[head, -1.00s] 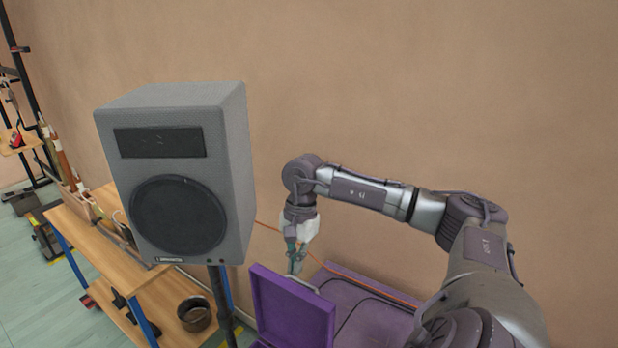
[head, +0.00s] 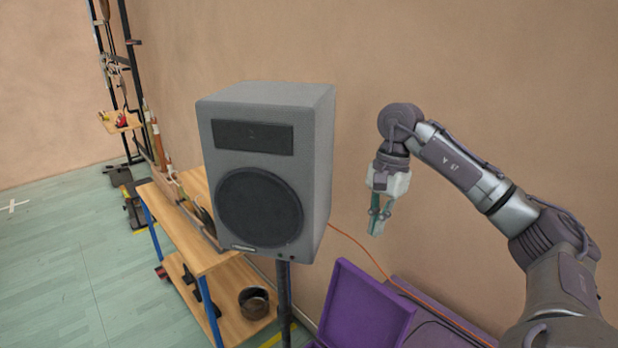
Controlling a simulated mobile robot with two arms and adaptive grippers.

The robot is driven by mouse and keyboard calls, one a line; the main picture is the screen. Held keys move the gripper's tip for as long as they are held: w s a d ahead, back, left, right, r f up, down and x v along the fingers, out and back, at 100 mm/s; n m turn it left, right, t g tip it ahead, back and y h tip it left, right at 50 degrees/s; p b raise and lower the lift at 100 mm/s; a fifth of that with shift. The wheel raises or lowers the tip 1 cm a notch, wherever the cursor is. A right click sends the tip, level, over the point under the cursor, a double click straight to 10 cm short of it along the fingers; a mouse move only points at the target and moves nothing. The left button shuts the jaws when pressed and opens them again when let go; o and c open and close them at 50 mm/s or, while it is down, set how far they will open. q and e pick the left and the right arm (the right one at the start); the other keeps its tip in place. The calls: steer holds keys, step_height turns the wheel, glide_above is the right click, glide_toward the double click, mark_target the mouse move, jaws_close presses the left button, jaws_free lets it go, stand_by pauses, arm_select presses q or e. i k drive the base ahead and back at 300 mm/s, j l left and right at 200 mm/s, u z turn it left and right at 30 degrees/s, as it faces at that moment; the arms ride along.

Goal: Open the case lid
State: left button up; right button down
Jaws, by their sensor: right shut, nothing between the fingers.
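The purple case's lid (head: 365,308) stands raised at the bottom of the head view, its inner side showing. The lower part of the case is cut off by the frame's bottom edge. My right gripper (head: 377,229) hangs fingers down above the lid, apart from it, with the wall behind. It is shut and empty. My left gripper is not in view.
A grey loudspeaker (head: 222,170) on a dark stand (head: 284,300) is left of my right gripper. A wooden shelf bench (head: 215,262) with a metal pot (head: 254,302) stands behind it. An orange cable (head: 362,251) runs along the wall. Open floor (head: 60,270) lies at left.

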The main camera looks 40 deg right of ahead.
mark_target(359, 311)
steer(key=k+j, duration=0.25)
steer(key=j, duration=0.15)
steer(key=k+j, duration=0.25)
steer(key=j, duration=0.15)
steer(key=k+j, duration=0.25)
steer(key=j, duration=0.2)
steer(key=k+j, duration=0.3)
steer(key=j, duration=0.1)
